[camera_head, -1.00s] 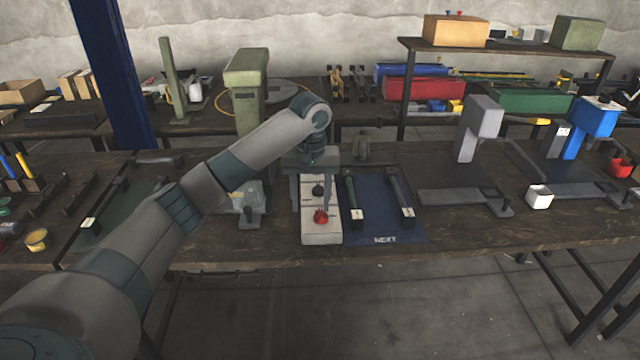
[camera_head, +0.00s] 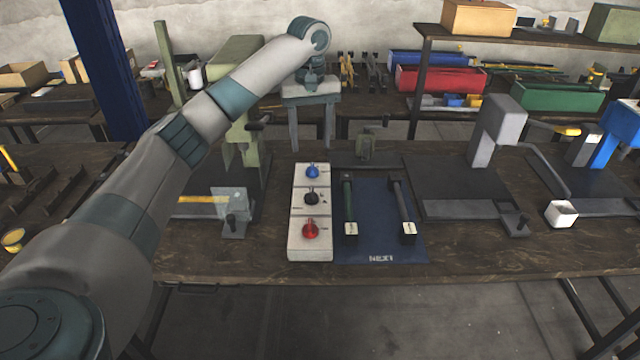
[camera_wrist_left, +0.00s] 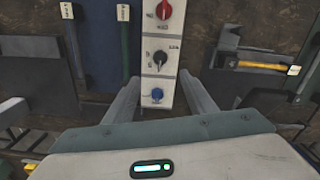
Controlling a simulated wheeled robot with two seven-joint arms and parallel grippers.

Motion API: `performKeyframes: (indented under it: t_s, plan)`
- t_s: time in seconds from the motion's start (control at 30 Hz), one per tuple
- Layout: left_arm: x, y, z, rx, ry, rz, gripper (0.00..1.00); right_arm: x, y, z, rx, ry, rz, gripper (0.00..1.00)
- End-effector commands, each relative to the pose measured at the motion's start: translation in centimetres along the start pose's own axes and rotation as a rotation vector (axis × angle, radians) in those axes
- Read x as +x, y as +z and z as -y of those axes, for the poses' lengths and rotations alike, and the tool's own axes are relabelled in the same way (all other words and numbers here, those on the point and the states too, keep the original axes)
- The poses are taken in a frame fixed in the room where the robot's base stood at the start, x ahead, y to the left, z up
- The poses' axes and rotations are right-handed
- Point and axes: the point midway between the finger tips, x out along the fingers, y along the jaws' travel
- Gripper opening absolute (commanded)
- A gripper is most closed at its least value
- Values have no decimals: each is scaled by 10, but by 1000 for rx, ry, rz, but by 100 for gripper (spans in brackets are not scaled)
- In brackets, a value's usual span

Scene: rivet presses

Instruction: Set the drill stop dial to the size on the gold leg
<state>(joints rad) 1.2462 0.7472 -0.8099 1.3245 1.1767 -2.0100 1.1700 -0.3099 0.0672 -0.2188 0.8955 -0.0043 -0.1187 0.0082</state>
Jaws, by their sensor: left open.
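A white panel (camera_head: 296,248) on the table carries three knobs in a row: blue (camera_head: 312,172), black (camera_head: 311,198) and red (camera_head: 310,230). They also show in the left wrist view: blue (camera_wrist_left: 157,95), black (camera_wrist_left: 160,58) and red (camera_wrist_left: 164,10). Their labels are too small to read, so I cannot tell which is the drill stop dial. A gold bar (camera_head: 203,199) lies at the green press; in the left wrist view the bar (camera_wrist_left: 262,66) has a white tag, its marking unreadable. My left gripper (camera_head: 310,143) is open and empty, pointing down above the panel's far end, touching no knob.
A blue mat (camera_head: 378,250) right of the panel holds a green bar (camera_head: 348,205) and a dark bar (camera_head: 402,205), both with white tags. The green press (camera_head: 240,125) stands left of the panel.

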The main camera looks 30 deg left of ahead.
Motion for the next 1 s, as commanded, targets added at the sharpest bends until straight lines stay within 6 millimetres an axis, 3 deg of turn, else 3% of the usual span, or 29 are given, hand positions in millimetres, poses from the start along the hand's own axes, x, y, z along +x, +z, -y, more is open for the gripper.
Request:
performKeyframes:
  t_s: [0.17,0.4,0.57,0.83,1.0]
  plan:
    - [-1,0,0,-2,0,0,51,-1,4,1,1,-1,5,31]
    - [0,0,0,-1,0,0,51,-8,32,6,3,-6,41,31]
    - [4,0,0,-1,0,0,51,-8,31,5,3,-5,41,31]
    - [33,0,1,-1,-1,1,51,-6,16,2,1,-2,29,31]
    - [61,0,1,-1,-2,1,51,-10,27,0,1,0,62,31]
